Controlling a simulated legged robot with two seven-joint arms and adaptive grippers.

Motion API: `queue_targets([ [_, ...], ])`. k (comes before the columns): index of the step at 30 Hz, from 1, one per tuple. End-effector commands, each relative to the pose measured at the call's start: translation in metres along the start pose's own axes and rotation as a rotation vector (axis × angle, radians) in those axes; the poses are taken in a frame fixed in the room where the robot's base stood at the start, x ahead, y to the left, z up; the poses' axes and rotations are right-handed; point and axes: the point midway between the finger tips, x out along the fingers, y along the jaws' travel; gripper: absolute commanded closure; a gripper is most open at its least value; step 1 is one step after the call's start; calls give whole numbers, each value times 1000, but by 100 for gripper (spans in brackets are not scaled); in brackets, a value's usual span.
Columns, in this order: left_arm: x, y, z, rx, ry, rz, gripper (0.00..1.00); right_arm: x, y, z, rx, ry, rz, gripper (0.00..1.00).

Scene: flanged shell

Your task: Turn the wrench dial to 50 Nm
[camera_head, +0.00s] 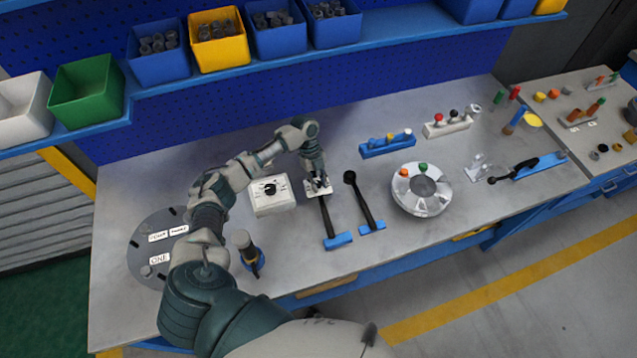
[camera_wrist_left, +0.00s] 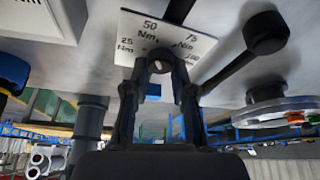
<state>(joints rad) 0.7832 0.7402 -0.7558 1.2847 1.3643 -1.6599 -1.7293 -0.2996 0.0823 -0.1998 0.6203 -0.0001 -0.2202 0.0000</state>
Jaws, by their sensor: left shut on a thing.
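In the left wrist view the plate (camera_wrist_left: 150,35) reads 25, 50 and 75 Nm, with a further mark partly covered. My left gripper (camera_head: 319,183) is over the plate, fingers pointing down, and is shut on the wrench dial. My right gripper is not in view.
A second black wrench (camera_head: 361,199) lies close to the right. A white box with a black knob (camera_head: 271,195) stands left. A round metal flange (camera_head: 422,190) is further right. A dark cylindrical tool (camera_head: 249,252) stands near the front.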

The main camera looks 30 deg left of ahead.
Motion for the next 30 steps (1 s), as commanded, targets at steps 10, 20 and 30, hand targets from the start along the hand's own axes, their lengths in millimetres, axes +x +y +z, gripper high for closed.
queue_targets([
  [10,0,0,0,2,0,0,100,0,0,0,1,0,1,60],
  [20,0,0,0,1,0,-1,49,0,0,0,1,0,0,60],
  [30,-29,-1,1,0,-2,-3,49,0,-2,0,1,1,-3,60],
])
